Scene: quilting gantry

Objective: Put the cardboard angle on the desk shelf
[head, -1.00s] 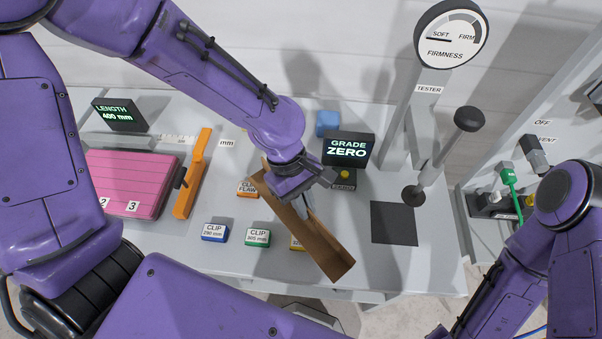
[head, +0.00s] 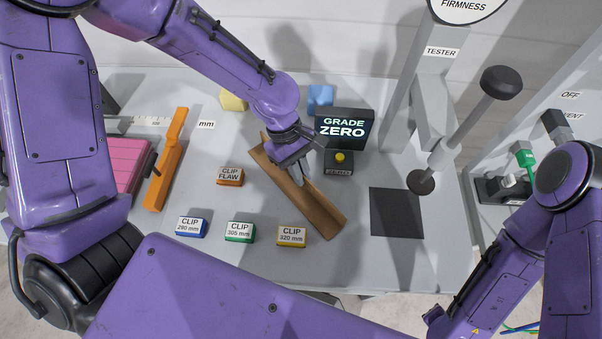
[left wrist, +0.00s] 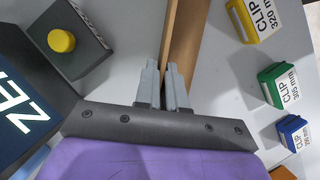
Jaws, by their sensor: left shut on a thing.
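The cardboard angle (head: 325,215) is a long brown folded strip, slanting from upper left to lower right over the grey desk. My left gripper (head: 300,178) is shut on it near its middle. In the left wrist view the fingertips (left wrist: 165,85) close on one wall of the angle (left wrist: 186,40). The angle is low over the desk; I cannot tell whether it touches. I cannot make out a desk shelf. My right arm stands at the lower right, and its gripper is not visible.
Left of the angle are the flaw clip box (head: 230,177) and the orange bar (head: 165,170). Blue (head: 191,227), green (head: 240,231) and yellow (head: 291,236) clip boxes line the front. The grade display (head: 344,128), zero button (head: 340,158) and firmness tester (head: 437,110) stand right.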

